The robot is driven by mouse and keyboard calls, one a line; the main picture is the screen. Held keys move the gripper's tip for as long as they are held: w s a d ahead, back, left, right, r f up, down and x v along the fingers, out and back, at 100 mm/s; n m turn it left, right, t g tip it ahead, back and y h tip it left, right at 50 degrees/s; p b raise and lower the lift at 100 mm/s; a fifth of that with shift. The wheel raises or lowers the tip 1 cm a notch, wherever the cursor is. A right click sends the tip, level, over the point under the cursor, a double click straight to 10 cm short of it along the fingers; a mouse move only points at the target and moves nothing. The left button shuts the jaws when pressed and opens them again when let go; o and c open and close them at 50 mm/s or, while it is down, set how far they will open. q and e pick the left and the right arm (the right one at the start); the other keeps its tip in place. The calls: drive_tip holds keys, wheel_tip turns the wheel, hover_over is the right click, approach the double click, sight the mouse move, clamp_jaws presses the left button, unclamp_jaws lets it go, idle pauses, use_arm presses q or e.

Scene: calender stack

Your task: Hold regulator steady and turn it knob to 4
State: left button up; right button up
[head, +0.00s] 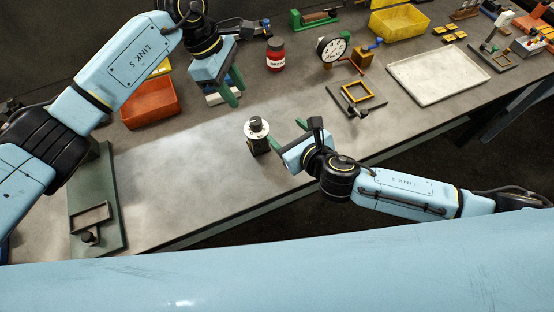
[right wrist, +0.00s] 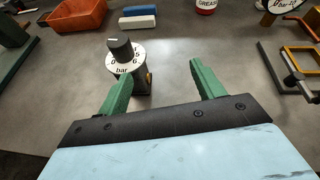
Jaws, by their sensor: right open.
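The regulator (head: 258,144) stands upright on the bench in front of my right gripper. It has a black knob (right wrist: 120,47) above a white dial marked in bar (right wrist: 124,66). The digits 0, 5 and 6 show; the 4 cannot be made out. My right gripper (head: 289,132) is open and empty, just right of the regulator in the head view. In the right wrist view the regulator is beyond the left finger, not centred between the fingers. My left gripper (head: 236,91) looks open and empty, above the bench behind and left of the regulator.
A white and blue block pair (head: 217,99) lies under my left gripper, beside an orange bin (head: 150,106). A red grease jar (head: 275,58) and a dial gauge (head: 332,48) stand behind. A yellow frame fixture (head: 357,92) is at right. Bench left of the regulator is clear.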

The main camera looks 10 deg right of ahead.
sight(257, 134)
drive_tip(key=s+a+m+h, duration=0.1)
drive_tip(key=s+a+m, duration=0.1)
drive_tip(key=s+a, duration=0.35)
drive_tip(key=x, duration=0.7)
drive_tip(key=d+x, duration=0.1)
drive_tip(key=x, duration=0.3)
drive_tip(key=shift+f, duration=0.1)
